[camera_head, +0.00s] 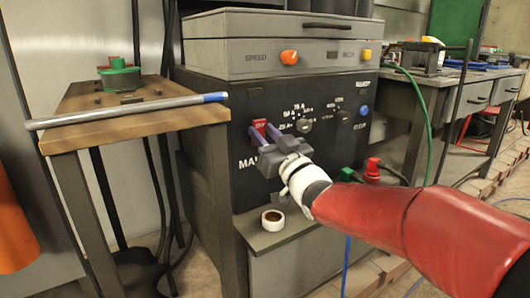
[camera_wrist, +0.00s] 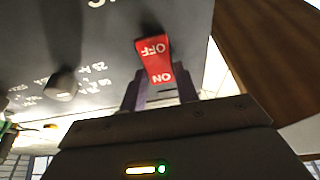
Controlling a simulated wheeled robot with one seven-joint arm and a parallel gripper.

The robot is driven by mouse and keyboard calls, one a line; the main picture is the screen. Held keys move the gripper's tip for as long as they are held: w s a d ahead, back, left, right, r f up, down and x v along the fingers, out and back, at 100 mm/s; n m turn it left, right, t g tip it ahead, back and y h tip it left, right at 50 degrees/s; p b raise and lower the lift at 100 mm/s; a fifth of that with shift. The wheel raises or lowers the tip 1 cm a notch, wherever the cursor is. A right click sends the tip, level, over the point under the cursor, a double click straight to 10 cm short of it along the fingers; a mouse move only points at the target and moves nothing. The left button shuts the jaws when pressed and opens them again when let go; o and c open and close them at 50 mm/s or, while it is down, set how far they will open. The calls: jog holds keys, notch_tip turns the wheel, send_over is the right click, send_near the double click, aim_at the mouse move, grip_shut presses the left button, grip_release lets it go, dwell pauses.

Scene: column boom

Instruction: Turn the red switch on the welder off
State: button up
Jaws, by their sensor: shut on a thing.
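The red switch (camera_head: 259,124) sits on the dark front panel of the welder (camera_head: 243,190), at its upper left. In the wrist view the red switch (camera_wrist: 154,58) shows the words OFF and ON upside down, with ON at the end nearer my gripper (camera_wrist: 159,90). In the head view my gripper (camera_head: 262,134) reaches the panel from the right, with its purple fingers at the switch. The fingers are shut on the switch, one on each side of its ON end. The gripper body hides part of the panel below. I cannot tell which way the switch is set.
An orange knob (camera_head: 289,57) is on the welder's upper strip, and dark knobs are right of the switch. A wooden side table (camera_head: 82,125) with a grey pipe (camera_head: 125,110) stands close at the left. A white roll (camera_head: 273,220) sits on the ledge below. Cables hang at the right.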

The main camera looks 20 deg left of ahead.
jog(key=shift+f, duration=0.1)
dwell(0.3)
jog(key=o, duration=1)
jog(key=v, duration=0.7)
jog(key=shift+s+d+f, duration=0.2)
jog(key=shift+d+f, duration=0.05)
jog(key=shift+f, duration=0.05)
